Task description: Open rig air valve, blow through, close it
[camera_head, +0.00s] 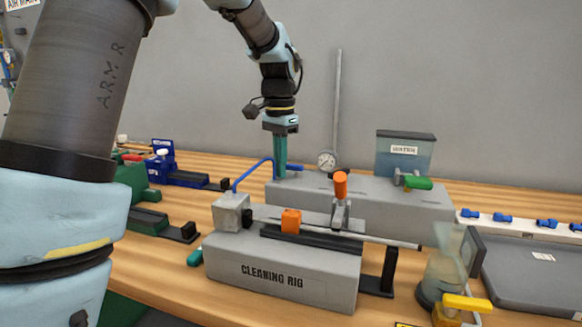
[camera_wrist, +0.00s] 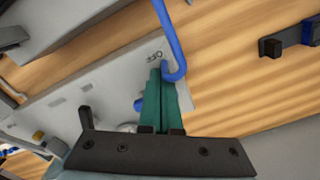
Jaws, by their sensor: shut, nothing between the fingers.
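The grey cleaning rig (camera_head: 285,272) stands on the bench, with a grey box (camera_head: 385,205) behind its front block. A blue air hose (camera_head: 238,183) arches from the rig's left block to this box and also shows in the wrist view (camera_wrist: 167,25). A small blue part (camera_head: 296,167), perhaps the air valve's handle, shows just right of my fingers; a blue bit (camera_wrist: 139,105) is partly hidden behind them in the wrist view. My gripper (camera_head: 280,174) points down at the box's left end, fingers shut and empty, beside the hose end and a printed label (camera_wrist: 155,57). Whether they touch the valve I cannot tell.
A round gauge (camera_head: 327,160) stands close right of my gripper. An orange-topped clamp (camera_head: 340,186) and orange block (camera_head: 291,221) sit on the rig. Behind are a water tank (camera_head: 404,155) and green handle (camera_head: 417,183). A clear jar (camera_head: 447,262) stands front right.

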